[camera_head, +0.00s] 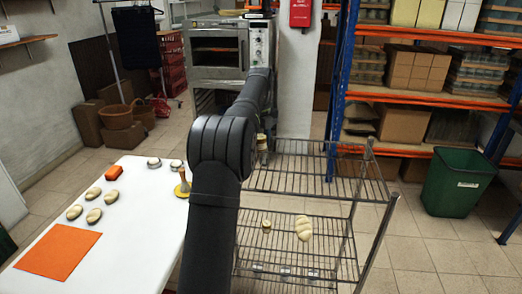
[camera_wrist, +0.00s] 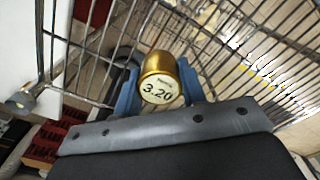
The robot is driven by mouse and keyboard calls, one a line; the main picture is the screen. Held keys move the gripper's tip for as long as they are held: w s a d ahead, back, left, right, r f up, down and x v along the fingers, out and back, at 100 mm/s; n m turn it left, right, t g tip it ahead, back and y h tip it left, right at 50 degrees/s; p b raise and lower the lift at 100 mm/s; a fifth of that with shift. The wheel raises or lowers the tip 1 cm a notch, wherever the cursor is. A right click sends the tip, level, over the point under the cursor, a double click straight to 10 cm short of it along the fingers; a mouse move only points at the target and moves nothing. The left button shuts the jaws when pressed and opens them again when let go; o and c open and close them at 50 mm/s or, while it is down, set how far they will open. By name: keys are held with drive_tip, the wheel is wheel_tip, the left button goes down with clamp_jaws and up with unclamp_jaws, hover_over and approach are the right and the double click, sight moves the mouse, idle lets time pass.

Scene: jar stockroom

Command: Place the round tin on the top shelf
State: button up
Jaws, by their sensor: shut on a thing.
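A round gold tin (camera_wrist: 160,78) with a pale face marked "3.20" sits between the blue fingers of my gripper (camera_wrist: 160,92) in the wrist view. My gripper is shut on it. The wire top shelf (camera_head: 310,172) of the metal rack is right of my arm in the head view. Wire bars (camera_wrist: 225,50) show around and behind the tin in the wrist view; I cannot tell whether it touches them. In the head view my arm hides much of the rack's left side, and the gripper cannot be made out clearly.
The shelf below holds a small jar (camera_head: 266,226) and a pale loaf-shaped thing (camera_head: 303,228). The top shelf's right part is clear.

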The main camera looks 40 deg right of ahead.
sight(261, 149)
drive_tip(key=shift+f, duration=1.85)
drive_tip(key=shift+f, duration=0.1)
drive_tip(key=o, duration=1)
wheel_tip(261, 149, up, 12)
drive_tip(key=shift+r, duration=0.1)
wheel_tip(261, 149, down, 12)
drive_tip(key=shift+r, duration=1.35)
